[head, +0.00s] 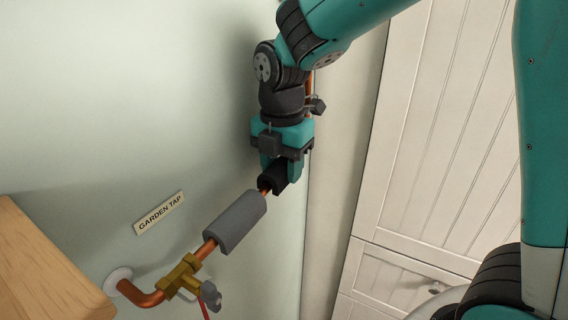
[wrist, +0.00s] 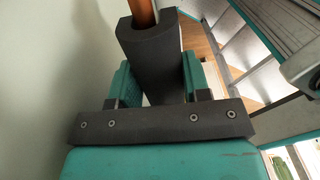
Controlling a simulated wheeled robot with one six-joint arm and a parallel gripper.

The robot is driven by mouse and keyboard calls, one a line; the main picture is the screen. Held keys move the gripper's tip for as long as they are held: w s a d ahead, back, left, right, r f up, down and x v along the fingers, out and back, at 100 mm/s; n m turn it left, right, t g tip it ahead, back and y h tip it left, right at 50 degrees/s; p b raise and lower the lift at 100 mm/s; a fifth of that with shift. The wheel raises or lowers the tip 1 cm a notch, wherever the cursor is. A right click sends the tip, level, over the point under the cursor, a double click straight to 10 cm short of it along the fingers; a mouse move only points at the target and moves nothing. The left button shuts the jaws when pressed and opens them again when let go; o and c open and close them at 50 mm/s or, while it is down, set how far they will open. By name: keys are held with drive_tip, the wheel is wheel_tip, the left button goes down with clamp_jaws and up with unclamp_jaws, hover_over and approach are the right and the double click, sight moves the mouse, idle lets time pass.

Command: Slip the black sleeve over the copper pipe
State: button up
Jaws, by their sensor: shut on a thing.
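The black sleeve (head: 279,177) is between the fingers of my gripper (head: 281,170), which is shut on it. In the wrist view the sleeve (wrist: 152,58) stands between the two teal fingers (wrist: 155,82). The copper pipe (head: 264,188) comes out of the sleeve's lower end in the head view. In the wrist view the pipe (wrist: 143,12) shows at the sleeve's far end, in its opening. The sleeve appears to sit around the pipe, lined up with it. Whether it is fully seated is hidden by my gripper and the sleeve itself.
A grey sleeve (head: 236,222) covers the pipe just below the black one, with a short bare copper gap between. Lower down is a brass valve (head: 181,277). A GARDEN TAP label (head: 160,213) is on the wall. A wooden board (head: 45,270) juts in at lower left; white cabinet doors (head: 440,150) stand right.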

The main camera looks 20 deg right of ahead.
drive_tip(key=shift+s+f, duration=0.15)
drive_tip(key=shift+f, duration=0.25)
drive_tip(key=o, duration=1.1)
drive_tip(key=shift+c, duration=0.2)
drive_tip(key=shift+r, duration=0.1)
drive_tip(key=shift+w+r, duration=0.1)
drive_tip(key=shift+w, duration=0.1)
drive_tip(key=shift+w+r, duration=0.1)
drive_tip(key=shift+r, duration=0.15)
wheel_tip(320, 180, up, 11)
drive_tip(key=b, duration=0.1)
drive_tip(key=shift+r, duration=0.2)
drive_tip(key=shift+s+f, duration=0.1)
drive_tip(key=shift+s, duration=0.1)
